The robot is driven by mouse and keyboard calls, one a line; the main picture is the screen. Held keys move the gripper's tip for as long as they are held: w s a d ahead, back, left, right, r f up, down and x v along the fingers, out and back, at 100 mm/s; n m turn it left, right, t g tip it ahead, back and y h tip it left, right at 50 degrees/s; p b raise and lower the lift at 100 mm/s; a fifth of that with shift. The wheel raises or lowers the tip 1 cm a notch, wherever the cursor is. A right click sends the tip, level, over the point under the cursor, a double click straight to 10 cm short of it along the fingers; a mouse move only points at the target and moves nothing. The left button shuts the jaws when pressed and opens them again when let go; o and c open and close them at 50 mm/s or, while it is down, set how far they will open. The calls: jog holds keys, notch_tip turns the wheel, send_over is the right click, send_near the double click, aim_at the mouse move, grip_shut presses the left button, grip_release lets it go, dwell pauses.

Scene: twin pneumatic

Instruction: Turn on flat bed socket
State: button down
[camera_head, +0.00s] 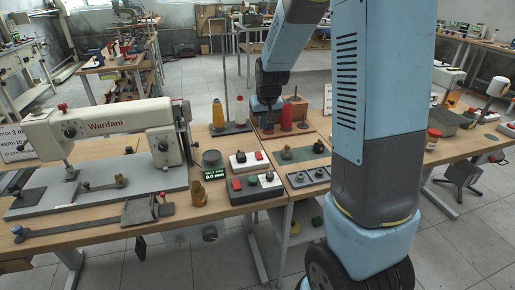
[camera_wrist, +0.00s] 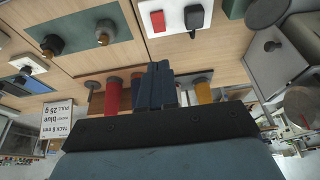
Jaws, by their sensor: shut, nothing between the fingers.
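The flat bed sewing machine (camera_head: 100,130) stands on the left bench, white with a grey bed. No label marks its socket. A white plate with a red square and a dark knob (camera_head: 249,160) lies to its right; a similar plate shows at the top of the wrist view (camera_wrist: 175,17). Another white plate with a dark fitting (camera_wrist: 28,64) is at the left of the wrist view. I cannot tell which is the flat bed socket. My gripper (camera_wrist: 160,86) is shut and empty, near the thread spools.
Red spools (camera_head: 286,117) and a yellow spool (camera_head: 218,114) stand beside my gripper. A green plate with knobs (camera_head: 303,153) is right. My arm hides the bench's right part.

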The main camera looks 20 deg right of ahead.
aim_at(258, 152)
jog(key=shift+x, duration=0.8)
jog(key=shift+w, duration=0.2)
jog(key=x, duration=1.3)
jog(key=shift+w+f, duration=0.1)
jog(key=shift+f, duration=0.3)
jog(key=shift+w+f+g, duration=0.15)
jog(key=shift+g, duration=0.15)
